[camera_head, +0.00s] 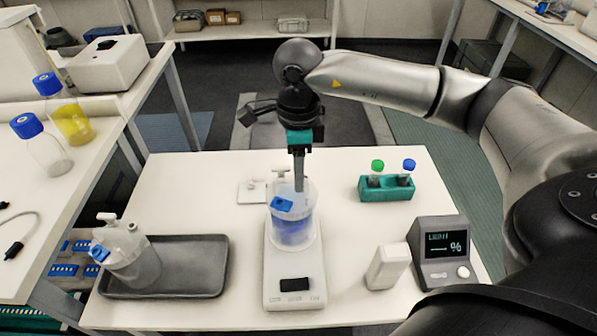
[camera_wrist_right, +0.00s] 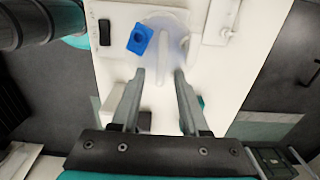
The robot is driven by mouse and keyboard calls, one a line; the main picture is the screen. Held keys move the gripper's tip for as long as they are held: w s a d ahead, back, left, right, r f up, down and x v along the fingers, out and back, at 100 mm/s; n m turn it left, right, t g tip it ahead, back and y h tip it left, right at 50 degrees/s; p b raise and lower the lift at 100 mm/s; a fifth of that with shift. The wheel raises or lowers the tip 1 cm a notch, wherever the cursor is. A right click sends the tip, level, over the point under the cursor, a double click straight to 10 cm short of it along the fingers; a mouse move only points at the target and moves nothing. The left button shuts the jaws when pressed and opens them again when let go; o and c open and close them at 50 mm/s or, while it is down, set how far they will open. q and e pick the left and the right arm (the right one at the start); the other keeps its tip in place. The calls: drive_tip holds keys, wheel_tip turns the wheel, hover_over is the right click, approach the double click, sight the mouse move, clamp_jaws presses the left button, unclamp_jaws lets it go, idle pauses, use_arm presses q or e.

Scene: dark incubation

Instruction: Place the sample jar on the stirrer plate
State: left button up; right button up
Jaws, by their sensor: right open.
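A clear jar (camera_head: 293,233) with blue liquid and a blue tag stands upright on the white stirrer plate (camera_head: 280,262), in the middle of the table. In the wrist view the jar (camera_wrist_right: 172,42) lies just beyond my fingertips, its blue tag to the left. My right gripper (camera_head: 299,192) points down at the jar's top in the head view. Its two fingers are apart in the wrist view (camera_wrist_right: 160,75), with nothing gripped between them. Whether a finger touches the jar is unclear. A similar clear jar (camera_head: 135,262) with a blue tag stands in the grey tray (camera_head: 205,268). My left gripper is out of view.
A teal rack (camera_head: 386,195) with green- and blue-capped vials stands back right. A white block (camera_head: 388,266) and a display unit (camera_head: 444,252) stand right of the plate. A small white item (camera_head: 252,191) lies behind it. The table's back left is clear.

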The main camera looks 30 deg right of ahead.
wheel_tip(320, 180, up, 11)
drive_tip(key=p, duration=0.1)
drive_tip(key=shift+a, duration=0.1)
idle(0.3)
